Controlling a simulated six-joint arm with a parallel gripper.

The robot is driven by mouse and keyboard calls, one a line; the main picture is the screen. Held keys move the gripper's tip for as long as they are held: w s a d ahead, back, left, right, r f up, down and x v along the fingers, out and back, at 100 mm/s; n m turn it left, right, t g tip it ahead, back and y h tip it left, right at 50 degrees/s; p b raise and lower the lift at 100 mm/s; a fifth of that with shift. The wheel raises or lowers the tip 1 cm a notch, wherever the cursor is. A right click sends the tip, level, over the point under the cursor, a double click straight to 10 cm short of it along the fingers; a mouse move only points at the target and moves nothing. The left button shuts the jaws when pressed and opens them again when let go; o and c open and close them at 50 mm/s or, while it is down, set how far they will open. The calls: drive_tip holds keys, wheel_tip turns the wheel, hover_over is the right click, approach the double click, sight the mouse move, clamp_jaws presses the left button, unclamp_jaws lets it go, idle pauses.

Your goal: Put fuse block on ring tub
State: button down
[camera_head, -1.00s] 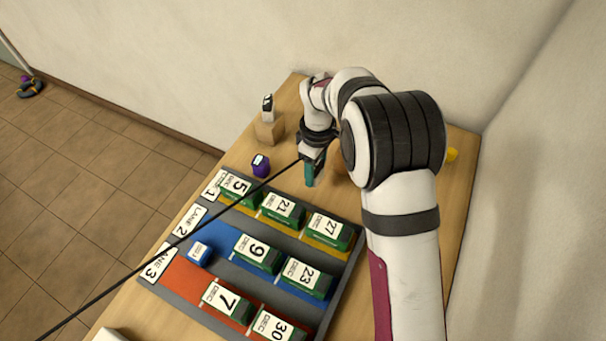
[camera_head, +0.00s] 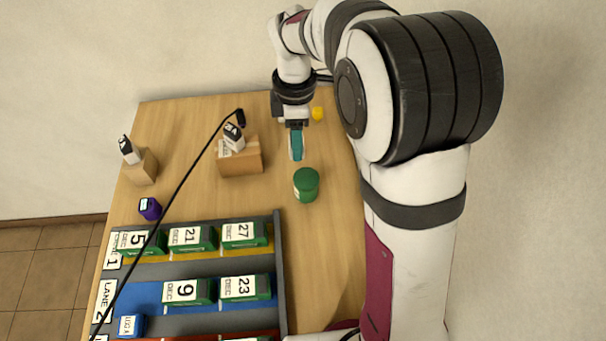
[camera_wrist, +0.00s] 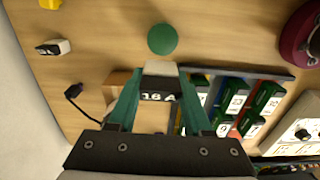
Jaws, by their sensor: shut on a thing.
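The fuse block (camera_wrist: 160,82), a pale block with a dark face marked "16 A", is between my gripper's teal fingers in the wrist view. My gripper (camera_head: 296,143) is shut on it, above the table; the block is hardly visible in the head view. A green round tub (camera_head: 306,184), apparently the ring tub, stands on the table just right of and nearer than the fingers. In the wrist view the tub's round green top (camera_wrist: 162,39) shows beyond the held block, apart from it. Nothing is seen on that top.
A wooden block (camera_head: 240,160) with a small labelled piece on it stands left of my gripper, another (camera_head: 140,170) further left. A black cable (camera_head: 180,185) crosses the view. The lane rack (camera_head: 279,270) with dated green boxes lies in front. A yellow object (camera_head: 318,114) is behind.

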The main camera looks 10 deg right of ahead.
drive_tip(key=f, duration=0.3)
drive_tip(key=d+f, duration=0.1)
drive_tip(key=f, duration=0.2)
drive_tip(key=d+f, duration=0.1)
drive_tip(key=f, duration=0.2)
drive_tip(key=shift+s, duration=0.2)
drive_tip(key=shift+f, duration=0.2)
drive_tip(key=shift+c, duration=1.6)
unclamp_jaws()
